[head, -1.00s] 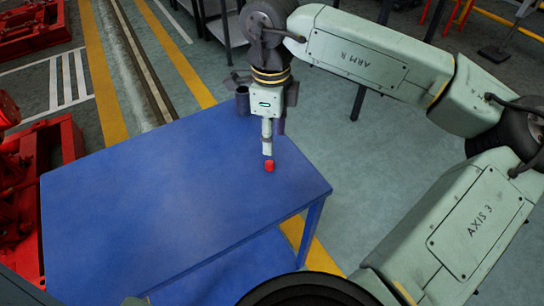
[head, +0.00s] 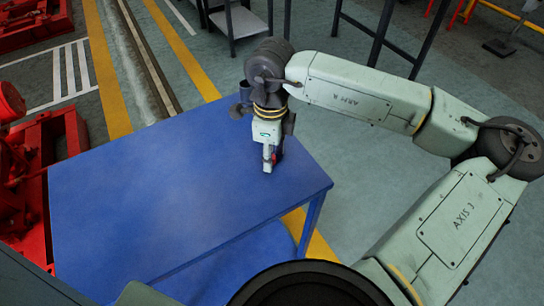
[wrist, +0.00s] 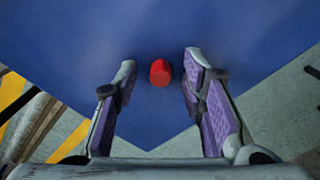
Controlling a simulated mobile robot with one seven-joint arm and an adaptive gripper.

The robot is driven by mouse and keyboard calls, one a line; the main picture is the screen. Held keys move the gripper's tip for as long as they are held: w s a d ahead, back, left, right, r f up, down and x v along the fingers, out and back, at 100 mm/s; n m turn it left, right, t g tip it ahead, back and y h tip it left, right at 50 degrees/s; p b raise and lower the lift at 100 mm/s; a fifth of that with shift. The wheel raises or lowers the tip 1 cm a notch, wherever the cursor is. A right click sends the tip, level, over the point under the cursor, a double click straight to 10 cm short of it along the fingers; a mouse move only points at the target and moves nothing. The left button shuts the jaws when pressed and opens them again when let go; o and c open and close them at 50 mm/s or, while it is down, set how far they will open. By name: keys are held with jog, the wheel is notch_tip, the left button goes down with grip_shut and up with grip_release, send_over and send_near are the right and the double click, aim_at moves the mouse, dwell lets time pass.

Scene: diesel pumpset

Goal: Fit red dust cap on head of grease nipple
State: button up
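The red dust cap (head: 273,157) is on the blue table near its right corner, partly hidden behind my gripper (head: 268,166) in the head view. In the wrist view the cap (wrist: 160,73) is a small red cylinder centred between the fingertips of my gripper (wrist: 160,62). The purple-padded fingers are open, with a gap on both sides of the cap. I cannot tell exactly how far the fingertips are above the tabletop. The grease nipple cannot be made out in either view.
The blue table (head: 150,205) is otherwise bare, with free room left of my gripper. Red machinery (head: 25,180) stands at the left, beside the table. Dark metal racks (head: 238,22) stand behind. Grey floor (head: 370,180) is clear right of the table.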

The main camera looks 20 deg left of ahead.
jog(key=c, duration=0.6)
jog(key=shift+r, duration=0.15)
